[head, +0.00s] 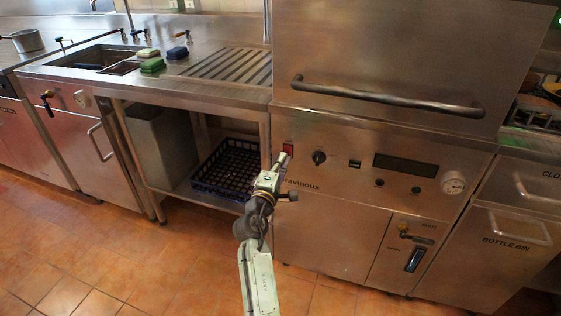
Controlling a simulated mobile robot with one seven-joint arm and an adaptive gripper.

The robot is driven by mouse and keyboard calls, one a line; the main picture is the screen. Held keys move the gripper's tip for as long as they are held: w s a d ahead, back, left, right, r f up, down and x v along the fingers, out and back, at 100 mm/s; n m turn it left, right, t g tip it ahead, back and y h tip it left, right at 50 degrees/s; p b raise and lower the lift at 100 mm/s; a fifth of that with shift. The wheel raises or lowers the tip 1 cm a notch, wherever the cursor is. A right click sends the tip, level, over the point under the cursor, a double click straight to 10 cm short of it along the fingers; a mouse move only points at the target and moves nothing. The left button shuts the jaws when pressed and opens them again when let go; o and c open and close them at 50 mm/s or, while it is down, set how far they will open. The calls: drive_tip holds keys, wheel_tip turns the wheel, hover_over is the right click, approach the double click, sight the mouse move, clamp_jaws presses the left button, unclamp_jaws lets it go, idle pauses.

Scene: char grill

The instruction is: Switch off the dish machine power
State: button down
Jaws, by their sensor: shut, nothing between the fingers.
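The dish machine (340,222) is a steel unit in the middle, with a hood and a long bar handle (385,98) above its control panel. A small red power switch (288,149) sits at the left end of the panel. My gripper (283,159) is shut and empty, its tip just below the red switch and partly over it in the picture. I cannot tell whether the tip touches the switch. The switch's position and any label by it are too small to read. A black knob (319,157) and a dark display (406,165) are to its right.
A round gauge (453,183) is at the panel's right. A steel counter with a sink (95,57) and sponges (152,65) stands left, with a dark blue rack (228,168) on the shelf below. A bottle bin (510,226) is right. The tiled floor (130,255) at left is clear.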

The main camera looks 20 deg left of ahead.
drive_tip(key=s+r+b, duration=0.1)
drive_tip(key=s+b, duration=0.1)
drive_tip(key=s, duration=0.8)
drive_tip(key=shift+s, duration=0.3)
drive_tip(key=shift+r, duration=0.1)
